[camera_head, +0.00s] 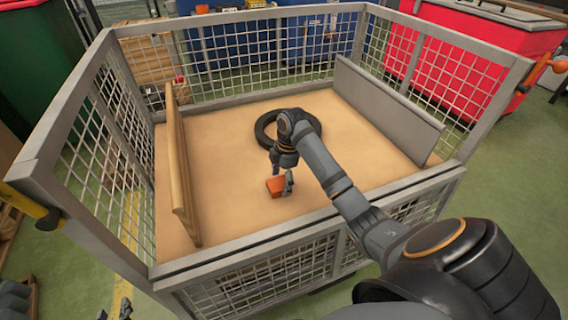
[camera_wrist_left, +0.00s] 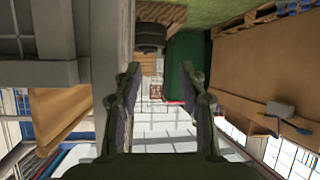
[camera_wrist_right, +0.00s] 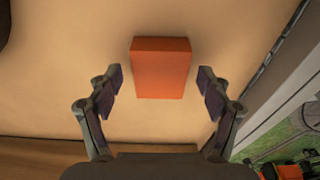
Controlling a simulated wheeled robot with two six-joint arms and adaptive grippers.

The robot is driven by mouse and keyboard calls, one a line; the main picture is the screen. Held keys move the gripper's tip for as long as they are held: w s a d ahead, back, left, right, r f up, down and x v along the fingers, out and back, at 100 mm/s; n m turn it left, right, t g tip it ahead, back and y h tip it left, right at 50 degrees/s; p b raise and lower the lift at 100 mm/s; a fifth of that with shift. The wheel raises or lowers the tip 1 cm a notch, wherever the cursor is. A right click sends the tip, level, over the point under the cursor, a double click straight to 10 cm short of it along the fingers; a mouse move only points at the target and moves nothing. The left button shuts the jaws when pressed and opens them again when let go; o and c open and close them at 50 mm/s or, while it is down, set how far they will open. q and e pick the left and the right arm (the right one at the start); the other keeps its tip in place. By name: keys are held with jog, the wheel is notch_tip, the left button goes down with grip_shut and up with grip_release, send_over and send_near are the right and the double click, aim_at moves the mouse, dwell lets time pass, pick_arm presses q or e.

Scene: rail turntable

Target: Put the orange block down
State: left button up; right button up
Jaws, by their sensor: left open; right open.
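The orange block (camera_head: 275,186) is on the tan floor of the mesh-walled cage, near its front. In the right wrist view the orange block (camera_wrist_right: 161,68) lies between and slightly beyond my right fingertips, with a clear gap on each side. My right gripper (camera_wrist_right: 160,77) is open and empty; in the head view it (camera_head: 282,178) is low over the floor at the block, partly covering it. My left gripper (camera_wrist_left: 160,70) is open with nothing between its fingers.
A black ring (camera_head: 268,122) lies on the cage floor behind the block, partly hidden by my right arm. A wooden board (camera_head: 181,180) stands at the left and a grey panel (camera_head: 385,105) at the right. The grey front rail (camera_head: 245,247) borders the cage. Floor left of the block is clear.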

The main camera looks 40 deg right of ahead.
aim_at(281, 182)
notch_tip(281, 182, up, 2)
jog(key=shift+d+p, duration=0.15)
jog(key=shift+p, duration=0.2)
pick_arm(q)
jog(key=s+d+f+g+p, duration=0.1)
jog(key=s+f+g, duration=0.6)
jog(key=s+f, duration=0.35)
pick_arm(e)
jog(key=shift+d+r, duration=0.2)
jog(key=shift+r, duration=0.95)
pick_arm(q)
jog(key=s+a+r+g+p, duration=0.2)
jog(key=s+r+g+p, duration=0.1)
jog(key=r+p, duration=0.2)
jog(key=shift+s+r+y+p, duration=0.15)
jog(key=shift+r+y+p, duration=0.15)
jog(key=shift+r, duration=0.3)
pick_arm(e)
notch_tip(281, 182, up, 7)
jog(key=d, duration=0.1)
jog(key=shift+s, duration=0.2)
jog(key=shift+r, duration=0.1)
